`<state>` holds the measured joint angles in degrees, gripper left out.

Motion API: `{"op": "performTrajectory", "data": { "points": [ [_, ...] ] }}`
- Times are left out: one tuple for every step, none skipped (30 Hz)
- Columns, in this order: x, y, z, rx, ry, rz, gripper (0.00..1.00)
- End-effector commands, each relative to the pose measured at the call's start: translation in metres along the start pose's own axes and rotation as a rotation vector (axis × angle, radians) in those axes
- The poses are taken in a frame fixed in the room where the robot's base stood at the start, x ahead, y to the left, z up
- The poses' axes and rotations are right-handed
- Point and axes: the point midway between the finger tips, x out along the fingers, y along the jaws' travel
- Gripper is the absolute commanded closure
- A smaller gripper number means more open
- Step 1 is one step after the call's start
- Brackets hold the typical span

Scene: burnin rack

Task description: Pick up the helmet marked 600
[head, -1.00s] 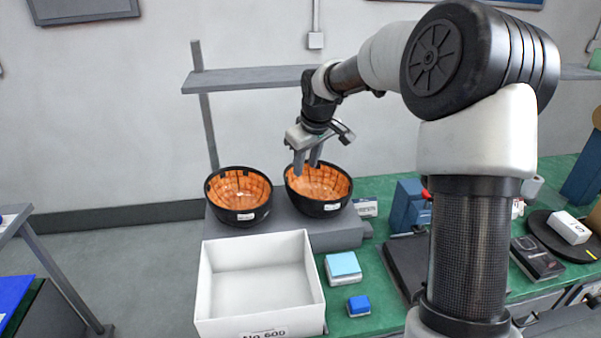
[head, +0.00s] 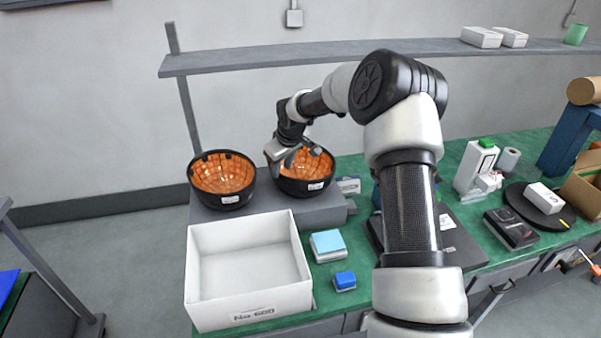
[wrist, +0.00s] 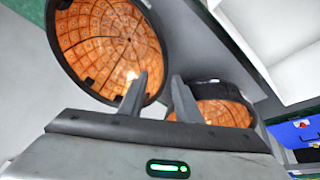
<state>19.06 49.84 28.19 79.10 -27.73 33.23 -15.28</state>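Two upturned helmets with black shells and orange linings stand side by side: a left helmet (head: 222,174) and a right helmet (head: 307,184). Each has a small white label on its front, too small to read. My gripper (head: 277,170) is at the left rim of the right helmet. In the wrist view my gripper (wrist: 160,84) has its two fingers apart, one in front of the near helmet's orange lining (wrist: 105,45), the other beyond its rim. The other helmet (wrist: 222,112) shows behind the right finger. Whether the fingers touch the rim cannot be told.
An empty white box (head: 248,308) marked No 600 stands in front of the grey platform (head: 335,212) under the helmets. A grey shelf (head: 350,54) runs above and behind.

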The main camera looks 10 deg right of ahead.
Motion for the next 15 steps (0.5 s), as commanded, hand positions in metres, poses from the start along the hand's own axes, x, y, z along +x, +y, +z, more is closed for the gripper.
{"op": "performTrajectory", "data": {
  "points": [
    [0.005, -0.002, 0.001, 0.000, -0.003, -0.003, 0.70],
    [0.009, -0.003, 0.001, 0.000, -0.003, -0.003, 0.70],
    [0.015, -0.003, 0.001, 0.000, -0.003, -0.003, 0.70],
    [0.020, -0.004, 0.001, 0.001, -0.003, -0.003, 0.70],
    [0.025, -0.005, 0.000, 0.001, -0.003, -0.003, 0.70],
    [0.031, -0.006, 0.001, -0.001, -0.004, -0.003, 0.70],
    [0.036, -0.005, 0.001, 0.000, -0.003, -0.003, 0.70],
    [0.040, -0.005, 0.000, 0.001, -0.003, -0.003, 0.70],
    [0.043, -0.005, 0.000, 0.001, -0.002, -0.002, 0.70],
    [0.046, -0.005, 0.000, 0.001, -0.002, -0.002, 0.70],
    [0.048, -0.005, 0.000, 0.001, -0.002, -0.001, 0.70],
    [0.049, -0.005, 0.001, 0.001, -0.002, -0.001, 0.70],
    [0.050, -0.004, 0.000, 0.001, -0.001, 0.000, 0.70],
    [0.050, -0.004, 0.000, 0.001, -0.001, 0.000, 0.70],
    [0.050, -0.004, 0.000, 0.001, -0.001, 0.000, 0.70]
  ]
}}
